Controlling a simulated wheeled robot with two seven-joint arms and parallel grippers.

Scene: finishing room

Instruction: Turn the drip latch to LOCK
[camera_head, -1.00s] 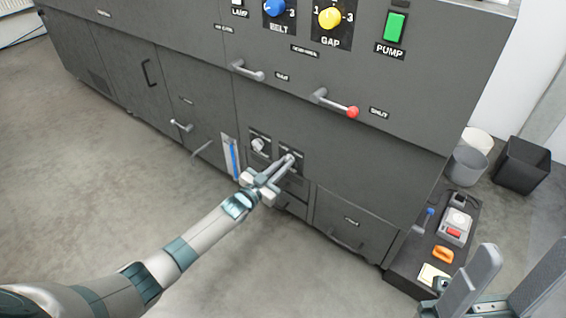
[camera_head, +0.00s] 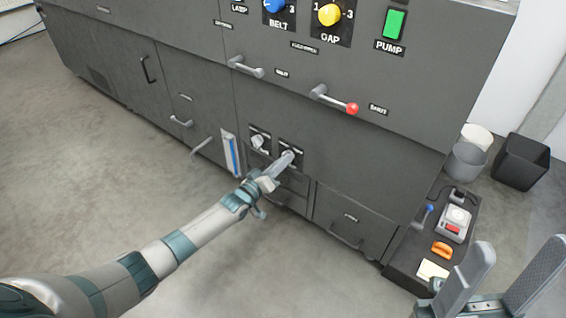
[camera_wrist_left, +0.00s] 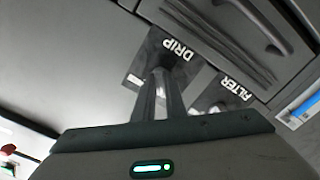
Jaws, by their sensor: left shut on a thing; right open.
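The drip latch's dark plate (camera_head: 297,149) is low on the grey machine front, right of the filter latch (camera_head: 258,142). In the left wrist view the DRIP plate (camera_wrist_left: 178,50) appears upside down, with the FILTER plate (camera_wrist_left: 228,92) beside it. My left gripper (camera_head: 285,160) reaches the drip plate and is shut on the drip latch. The fingers hide most of the latch, so I cannot tell its setting; a small white label on the plate is unreadable. My right gripper (camera_head: 510,262) is open and empty at the lower right, away from the machine.
Lever handles (camera_head: 335,101) and the yellow GAP knob (camera_head: 329,14) are above. A blue-striped gauge (camera_head: 232,155) is left of the latches. A dark low bench (camera_head: 405,250) with small items stands at the right, with bins (camera_head: 521,162) behind. Floor in front is clear.

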